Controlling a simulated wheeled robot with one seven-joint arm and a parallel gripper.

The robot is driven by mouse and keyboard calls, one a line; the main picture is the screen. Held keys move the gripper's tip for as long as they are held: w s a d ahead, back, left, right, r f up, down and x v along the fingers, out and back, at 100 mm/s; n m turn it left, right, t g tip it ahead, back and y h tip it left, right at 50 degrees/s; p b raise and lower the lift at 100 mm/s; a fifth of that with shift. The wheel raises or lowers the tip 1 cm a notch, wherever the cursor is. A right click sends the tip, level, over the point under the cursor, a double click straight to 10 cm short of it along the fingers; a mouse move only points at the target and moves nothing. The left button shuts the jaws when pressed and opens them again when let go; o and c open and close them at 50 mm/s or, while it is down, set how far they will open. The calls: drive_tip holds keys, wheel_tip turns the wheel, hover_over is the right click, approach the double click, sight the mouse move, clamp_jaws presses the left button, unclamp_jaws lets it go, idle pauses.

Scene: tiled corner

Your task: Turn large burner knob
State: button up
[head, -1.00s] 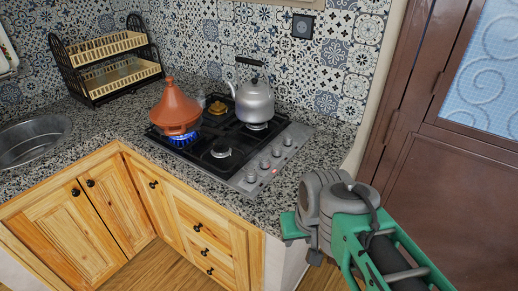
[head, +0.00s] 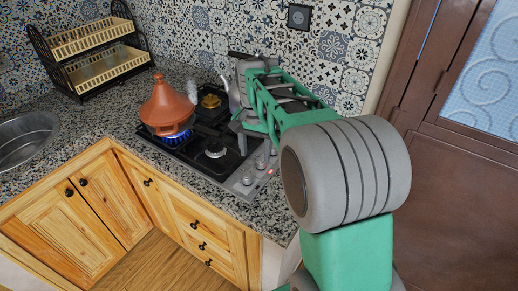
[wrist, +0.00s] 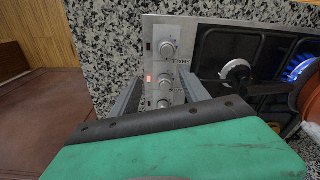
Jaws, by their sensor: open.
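The stove (head: 232,184) has a row of round silver knobs on its front panel. In the wrist view I see an upper knob (wrist: 168,48), a middle knob (wrist: 165,75) and a lower knob (wrist: 163,102). A red light (wrist: 149,79) glows by the middle knob. I cannot tell which knob is the large burner's. My gripper (wrist: 160,84) is open, with its grey fingers on either side of the lower and middle knobs in this view. Whether it touches a knob is unclear. In the head view my arm hides part of the stove's right side.
An orange tagine (head: 167,108) stands over a lit blue flame (head: 177,137) at the left. A dish rack (head: 92,65) and sink (head: 30,140) are farther left. Granite counter (head: 125,112) between them is clear.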

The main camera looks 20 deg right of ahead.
sight(261, 159)
drive_tip(key=w+d+m, duration=0.2)
drive_tip(key=w, duration=0.1)
drive_tip(key=w+d+f+m+g+p, duration=0.1)
drive_tip(key=shift+w+d, duration=0.3)
drive_tip(key=shift+d, duration=0.1)
wheel_tip(261, 159, down, 8)
drive_tip(key=shift+s+r+p, duration=0.1)
drive_tip(key=shift+r+p, duration=0.05)
drive_tip(key=shift+p, duration=0.5)
drive_tip(key=shift+c, duration=0.5)
clamp_jaws()
